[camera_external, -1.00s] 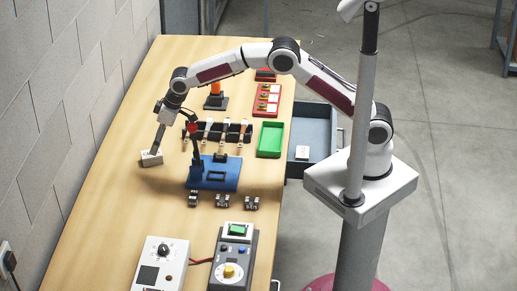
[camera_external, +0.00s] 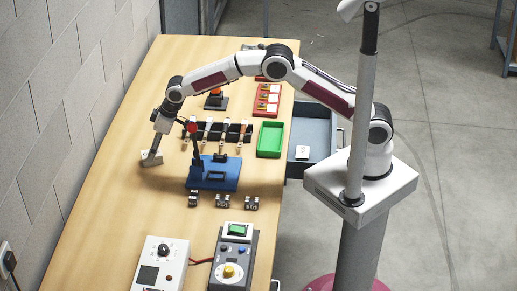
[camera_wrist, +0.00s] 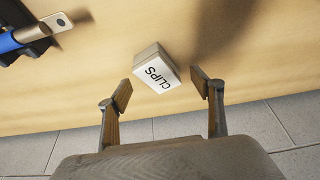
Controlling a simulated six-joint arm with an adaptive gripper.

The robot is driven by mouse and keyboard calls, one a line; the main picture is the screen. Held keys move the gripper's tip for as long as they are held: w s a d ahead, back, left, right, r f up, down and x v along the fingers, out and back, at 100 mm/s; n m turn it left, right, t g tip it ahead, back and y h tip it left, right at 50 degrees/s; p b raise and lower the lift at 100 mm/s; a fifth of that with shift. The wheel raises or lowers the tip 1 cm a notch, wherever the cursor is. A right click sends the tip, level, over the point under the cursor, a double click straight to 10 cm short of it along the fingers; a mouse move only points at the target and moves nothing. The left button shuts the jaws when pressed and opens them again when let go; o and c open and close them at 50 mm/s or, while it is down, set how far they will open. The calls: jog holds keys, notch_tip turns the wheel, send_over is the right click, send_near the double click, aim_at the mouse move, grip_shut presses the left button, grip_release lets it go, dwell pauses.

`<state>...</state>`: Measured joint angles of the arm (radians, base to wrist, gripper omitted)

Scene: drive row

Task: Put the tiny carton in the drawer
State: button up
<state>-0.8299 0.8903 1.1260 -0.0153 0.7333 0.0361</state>
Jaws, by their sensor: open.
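A small white carton (camera_external: 146,155) sits on the table near the wall side. In the wrist view the carton (camera_wrist: 158,70) shows a white face with the word CLIPS and greyish sides. My gripper (camera_wrist: 162,88) is open, with one finger to each side of the carton's near end and most of the carton beyond the fingertips. In the external view my gripper (camera_external: 153,153) is at the carton and partly covers it. The grey drawer (camera_external: 322,133) stands open on the right side of the table. A small white box (camera_external: 302,152) lies in it.
A blue stand (camera_external: 228,183) with an upright post is just right of the carton. A black rack with several tools (camera_external: 218,133) is behind it. A green tray (camera_external: 270,139) lies near the drawer. The table left of the rack is clear.

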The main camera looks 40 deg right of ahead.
jog(key=shift+x, duration=1.8)
jog(key=shift+w, duration=0.1)
jog(key=c, duration=1.8)
jog(key=shift+o, duration=0.2)
jog(key=shift+r, duration=0.2)
jog(key=shift+r, duration=4.85)
